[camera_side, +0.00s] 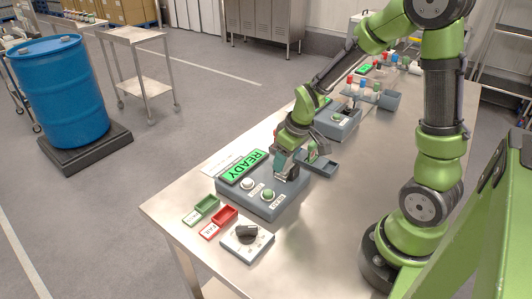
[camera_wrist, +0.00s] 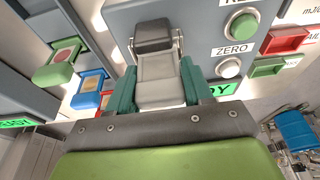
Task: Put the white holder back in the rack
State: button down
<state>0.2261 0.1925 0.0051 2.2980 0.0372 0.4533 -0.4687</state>
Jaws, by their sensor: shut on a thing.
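My gripper (camera_side: 283,166) is low over the back right end of the near grey reader (camera_side: 262,198). In the wrist view its teal fingers (camera_wrist: 157,88) are shut on a pale grey-white piece, which looks like the white holder (camera_wrist: 160,72). Its far end meets a dark grey block (camera_wrist: 152,35) with thin metal arms on the reader; I cannot tell whether it is seated there or free. The dark grey rack (camera_side: 322,168) is just right of my gripper. In the wrist view green (camera_wrist: 62,62), blue (camera_wrist: 88,90) and red holders show at the rack.
A lit READY display (camera_side: 245,166) and buttons are on the reader. Green (camera_side: 204,205) and red trays (camera_side: 221,216) and a black knob box (camera_side: 246,240) stand in front. A second reader (camera_side: 337,124) stands behind.

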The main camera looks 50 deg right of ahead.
jog(key=shift+r, duration=1.4)
jog(key=shift+r, duration=0.15)
jog(key=shift+r, duration=1.6)
jog(key=s+d+f+m, duration=0.1)
jog(key=s+d, duration=0.3)
jog(key=d, duration=0.2)
jog(key=s+d+m, duration=0.1)
jog(key=s+d, duration=0.2)
jog(key=d, duration=0.4)
jog(key=shift+s+a+f+n, duration=0.15)
jog(key=shift+f+n, duration=0.35)
jog(key=shift+f, duration=1.1)
jog(key=shift+s+a+f+n, duration=0.15)
jog(key=shift+f+n, duration=0.35)
jog(key=shift+f, duration=1.05)
